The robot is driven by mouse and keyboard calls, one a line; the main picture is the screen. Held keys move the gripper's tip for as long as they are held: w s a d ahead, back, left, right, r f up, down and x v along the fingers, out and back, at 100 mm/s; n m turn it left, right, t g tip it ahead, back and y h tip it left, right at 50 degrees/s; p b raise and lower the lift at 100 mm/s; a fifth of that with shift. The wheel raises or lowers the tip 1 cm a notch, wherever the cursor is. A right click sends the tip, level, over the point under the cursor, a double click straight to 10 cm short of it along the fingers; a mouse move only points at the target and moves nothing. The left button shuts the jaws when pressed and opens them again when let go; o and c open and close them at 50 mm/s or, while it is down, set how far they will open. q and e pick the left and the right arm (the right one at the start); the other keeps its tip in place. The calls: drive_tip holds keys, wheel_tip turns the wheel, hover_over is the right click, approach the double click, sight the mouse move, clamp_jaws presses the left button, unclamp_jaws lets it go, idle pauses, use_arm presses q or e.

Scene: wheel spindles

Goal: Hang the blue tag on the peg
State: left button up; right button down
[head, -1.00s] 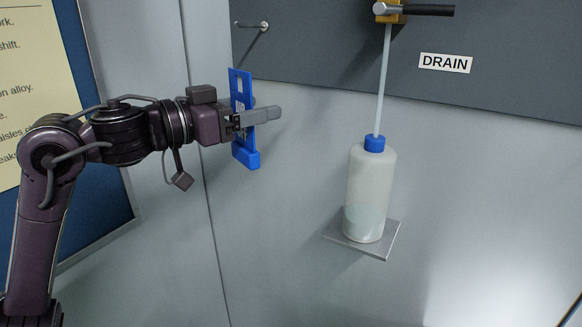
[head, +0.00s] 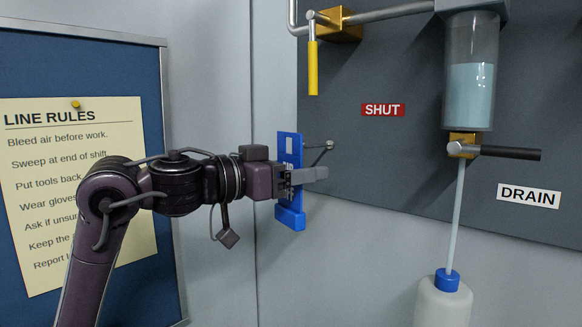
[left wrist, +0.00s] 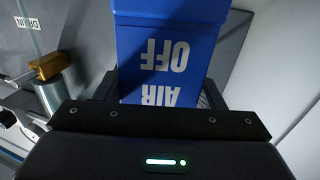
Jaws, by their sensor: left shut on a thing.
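The blue tag (head: 290,217) is a tall flat plate with a slot near its top and a thicker block at its bottom. My left gripper (head: 305,175) is shut on it at mid-height and holds it roughly upright. In the left wrist view the tag (left wrist: 165,25) shows white letters "AIR OFF", upside down. The peg (head: 322,146) is a thin grey rod with a round base on the dark panel. In the head view it lies just right of the tag's upper part; I cannot tell the gap in depth. My right gripper is not in view.
The dark panel (head: 400,160) carries a yellow-handled valve (head: 313,68), a red SHUT label (head: 383,110), a clear cylinder (head: 470,90) and a black-handled drain valve (head: 510,153). A white bottle (head: 443,305) stands below. A notice board (head: 80,68) hangs at left.

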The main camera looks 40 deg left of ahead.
sight(337, 172)
use_arm(q)
drive_tip(key=shift+w+d+f+p, duration=0.1)
drive_tip(key=shift+w+p, duration=0.55)
drive_tip(key=shift+w, duration=0.7)
drive_tip(key=shift+w+d+f+p, duration=0.1)
drive_tip(key=shift+w+p, duration=0.5)
drive_tip(key=shift+w, duration=0.75)
drive_tip(key=shift+w+f, duration=0.2)
drive_tip(key=shift+w, duration=0.05)
drive_tip(key=shift+d+f, duration=0.1)
drive_tip(key=shift+f, duration=0.35)
drive_tip(key=o, duration=1.3)
drive_tip(key=shift+d+r, duration=0.1)
drive_tip(key=shift+d, duration=0.1)
drive_tip(key=shift+o, duration=0.2)
drive_tip(key=shift+s+d, duration=0.1)
